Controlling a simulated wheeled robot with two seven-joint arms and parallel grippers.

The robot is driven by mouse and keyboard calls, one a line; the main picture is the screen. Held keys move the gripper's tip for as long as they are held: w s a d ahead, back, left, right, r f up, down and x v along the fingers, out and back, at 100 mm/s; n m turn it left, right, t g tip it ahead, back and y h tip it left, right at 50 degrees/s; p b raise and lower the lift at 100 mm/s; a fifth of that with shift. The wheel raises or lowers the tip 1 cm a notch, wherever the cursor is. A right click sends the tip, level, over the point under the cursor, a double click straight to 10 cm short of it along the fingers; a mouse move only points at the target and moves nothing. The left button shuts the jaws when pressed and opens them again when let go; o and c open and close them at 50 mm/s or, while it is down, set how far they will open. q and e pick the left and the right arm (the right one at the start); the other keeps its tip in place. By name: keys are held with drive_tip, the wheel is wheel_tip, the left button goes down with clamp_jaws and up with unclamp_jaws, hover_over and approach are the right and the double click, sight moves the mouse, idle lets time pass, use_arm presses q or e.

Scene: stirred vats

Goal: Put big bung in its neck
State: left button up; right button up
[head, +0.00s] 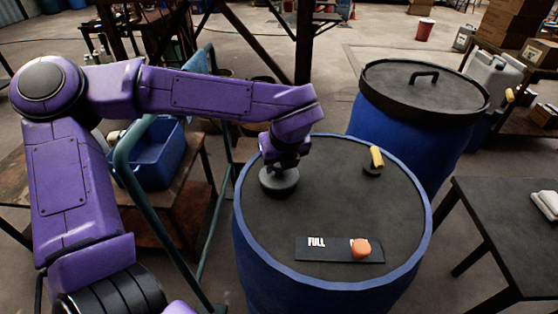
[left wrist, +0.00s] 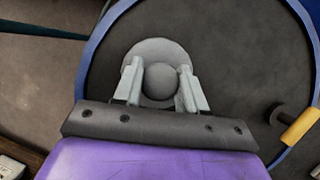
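The big bung (head: 279,182) is a grey disc with a round knob, at the left side of the blue drum's dark top (head: 330,205). In the left wrist view the big bung (left wrist: 150,50) lies beneath my fingers, its ball knob between them. My left gripper (head: 285,160) points down over it. In the left wrist view the left gripper (left wrist: 163,84) has a finger against each side of the knob, shut on it. The neck is hidden under or near the bung; I cannot tell whether the bung sits in it. My right gripper is out of view.
A yellow-handled fitting (head: 376,158) stands on the drum top at the back right. A black plate (head: 320,250) marked FULL has an orange knob (head: 361,248). A second, lidded blue drum (head: 405,115) stands behind. A green rail (head: 125,165) runs left of the drum.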

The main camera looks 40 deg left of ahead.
use_arm(q)
drive_tip(key=o, duration=0.4)
drive_tip(key=shift+r+p, duration=0.35)
drive_tip(key=shift+r, duration=0.05)
drive_tip(key=v, duration=1.2)
drive_tip(key=shift+r+p, duration=0.1)
drive_tip(key=shift+p, duration=0.25)
